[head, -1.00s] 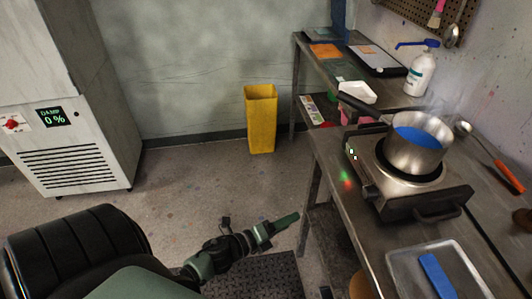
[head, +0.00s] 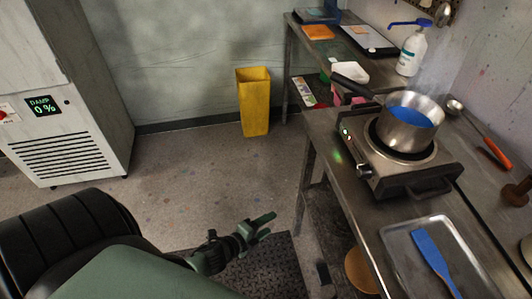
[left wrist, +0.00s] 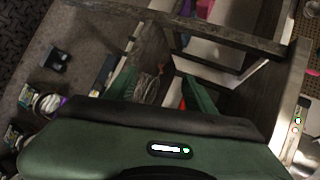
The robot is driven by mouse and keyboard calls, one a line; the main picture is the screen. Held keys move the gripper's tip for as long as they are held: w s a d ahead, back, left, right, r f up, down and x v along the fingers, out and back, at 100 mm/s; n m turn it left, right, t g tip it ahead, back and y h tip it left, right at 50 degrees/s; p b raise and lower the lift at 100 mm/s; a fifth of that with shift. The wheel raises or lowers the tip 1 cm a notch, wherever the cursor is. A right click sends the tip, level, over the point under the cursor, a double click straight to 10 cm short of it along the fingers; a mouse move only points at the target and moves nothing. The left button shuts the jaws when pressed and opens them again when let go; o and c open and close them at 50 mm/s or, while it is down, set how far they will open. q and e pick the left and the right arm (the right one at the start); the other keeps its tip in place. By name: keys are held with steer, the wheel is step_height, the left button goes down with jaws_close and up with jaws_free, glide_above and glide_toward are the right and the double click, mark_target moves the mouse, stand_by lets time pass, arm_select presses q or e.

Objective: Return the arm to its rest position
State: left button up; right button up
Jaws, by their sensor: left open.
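My left gripper (head: 266,225) shows low in the middle of the head view, left of the steel bench and above the floor. Its green fingers are apart with nothing between them. In the left wrist view the two green fingers (left wrist: 160,90) are also spread and empty, with the bench frame beyond them. My right gripper is not in view.
The steel bench (head: 329,120) runs along the right. On it a pot (head: 409,125) of blue liquid sits on a hotplate (head: 425,178), with a tray (head: 395,236) in front holding a blue spatula (head: 432,257). A yellow bin (head: 254,103) stands by the wall. Open floor lies left of the bench.

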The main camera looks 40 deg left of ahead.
arm_select(q)
steer(key=s+d+f+n+g+y, duration=0.2)
steer(key=s+f+n+g, duration=0.55)
steer(key=s+f, duration=0.9)
steer(key=s+d+f+n+g, duration=0.2)
steer(key=s+f+n, duration=0.2)
steer(key=s, duration=0.5)
steer(key=s+d+f+n+g, duration=0.2)
steer(key=s+f+n, duration=0.3)
steer(key=s, duration=0.4)
steer(key=shift+f, duration=0.85)
steer(key=shift+s+g, duration=0.1)
steer(key=shift+g, duration=0.15)
